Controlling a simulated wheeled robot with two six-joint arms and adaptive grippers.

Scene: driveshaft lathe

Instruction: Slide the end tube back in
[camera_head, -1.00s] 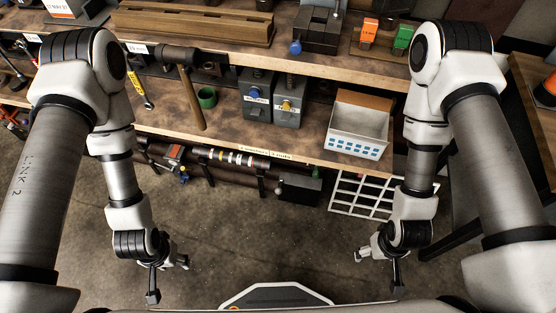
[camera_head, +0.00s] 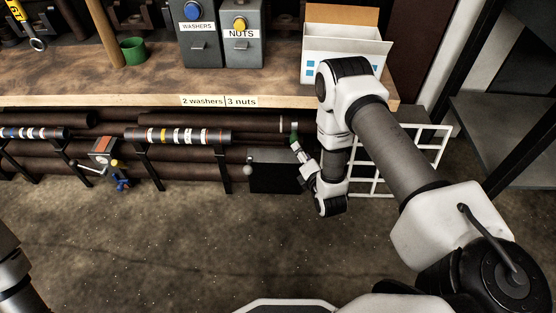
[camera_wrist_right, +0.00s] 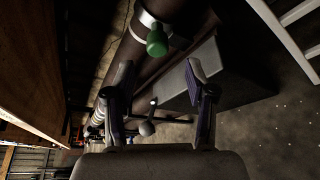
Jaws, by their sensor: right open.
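A dark brown end tube (camera_head: 258,126) lies level under the bench at the right of the driveshaft row. In the right wrist view the tube (camera_wrist_right: 185,18) runs diagonally, with a metal collar and a green knob (camera_wrist_right: 157,40) on it. My right gripper (camera_head: 296,147) is beside the tube's right end, near the green knob. In the right wrist view its two fingers (camera_wrist_right: 160,75) are apart with nothing between the tips, and the knob shows just beyond them. My left gripper is out of view.
Banded tubes (camera_head: 178,136) sit on black stands to the left. A dark box (camera_head: 278,172) with a lever ball lies below the tube. A white grid rack (camera_head: 430,150) stands to the right, close to my right arm. The bench edge (camera_head: 150,102) overhangs. The floor in front is clear.

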